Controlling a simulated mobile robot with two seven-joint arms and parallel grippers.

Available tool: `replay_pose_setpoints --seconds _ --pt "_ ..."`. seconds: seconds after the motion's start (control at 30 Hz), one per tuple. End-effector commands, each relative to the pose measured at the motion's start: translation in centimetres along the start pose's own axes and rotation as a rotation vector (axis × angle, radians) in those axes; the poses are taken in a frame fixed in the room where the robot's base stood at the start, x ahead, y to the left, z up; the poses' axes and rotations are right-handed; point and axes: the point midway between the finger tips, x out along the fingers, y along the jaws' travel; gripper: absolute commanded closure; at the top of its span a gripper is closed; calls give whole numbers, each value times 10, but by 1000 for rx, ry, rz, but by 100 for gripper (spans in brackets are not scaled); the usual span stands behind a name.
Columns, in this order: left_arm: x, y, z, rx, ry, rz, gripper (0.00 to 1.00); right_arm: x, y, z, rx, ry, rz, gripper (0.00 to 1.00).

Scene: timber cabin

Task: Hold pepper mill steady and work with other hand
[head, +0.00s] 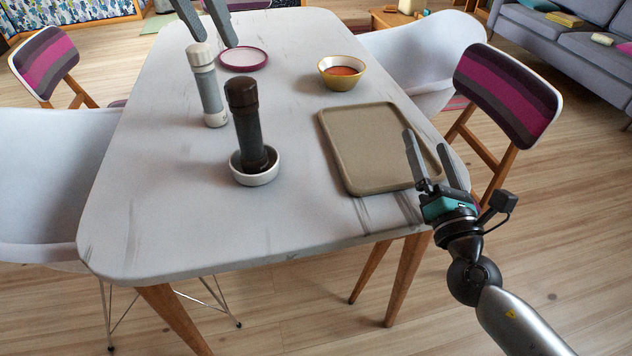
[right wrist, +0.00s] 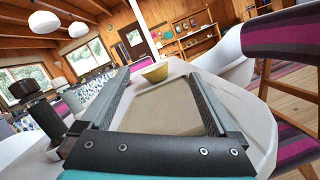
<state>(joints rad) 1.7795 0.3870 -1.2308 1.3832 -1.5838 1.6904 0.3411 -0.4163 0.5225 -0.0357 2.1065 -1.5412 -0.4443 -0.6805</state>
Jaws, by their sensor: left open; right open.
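A dark mill (head: 248,125) with a brown-black top stands upright in a small white bowl (head: 257,178) near the table's middle. A second mill (head: 207,88), grey with a cream top, stands upright behind it to the left. I cannot tell for certain which is the pepper mill. My left gripper (head: 218,43) is open and empty at the top of the head view, its fingers pointing down near the grey mill's top. My right gripper (head: 424,140) is open and empty over the right edge of the tray (head: 364,187); its fingers also frame the tray in the right wrist view (right wrist: 158,77).
A yellow bowl (head: 341,83) with reddish contents and a pink-rimmed plate (head: 244,67) are toward the table's far side. White chairs and striped chairs (head: 511,80) surround the table. The front left of the tabletop (head: 160,220) is clear.

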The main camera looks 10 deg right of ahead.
Motion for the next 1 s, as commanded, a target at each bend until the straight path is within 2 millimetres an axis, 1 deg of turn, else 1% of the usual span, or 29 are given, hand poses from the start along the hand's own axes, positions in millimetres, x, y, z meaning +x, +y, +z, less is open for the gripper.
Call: replay_pose_setpoints --seconds 0.03,0.2,0.3,0.4,0.53,0.6,0.73,0.87,1.0 --pt "0 0 0 0 0 0 50 2 21 -8 -25 31 68 5" --pt "0 0 0 0 0 0 50 -3 84 -42 -140 151 287 5" --pt "0 0 0 0 0 0 50 -11 114 -62 -214 220 402 5" --pt "0 0 0 0 0 0 50 -20 137 -80 -284 280 496 5" --pt "0 0 0 0 0 0 50 -30 156 -97 -359 340 581 5" --pt "0 0 0 0 0 0 50 -34 162 -104 -386 362 610 5" --pt "0 0 0 0 0 0 50 -37 167 -110 -413 383 637 5" --pt "0 0 0 0 0 0 50 -31 172 -115 -415 386 641 5" --pt "0 0 0 0 0 0 50 -17 182 -123 -414 384 641 5"
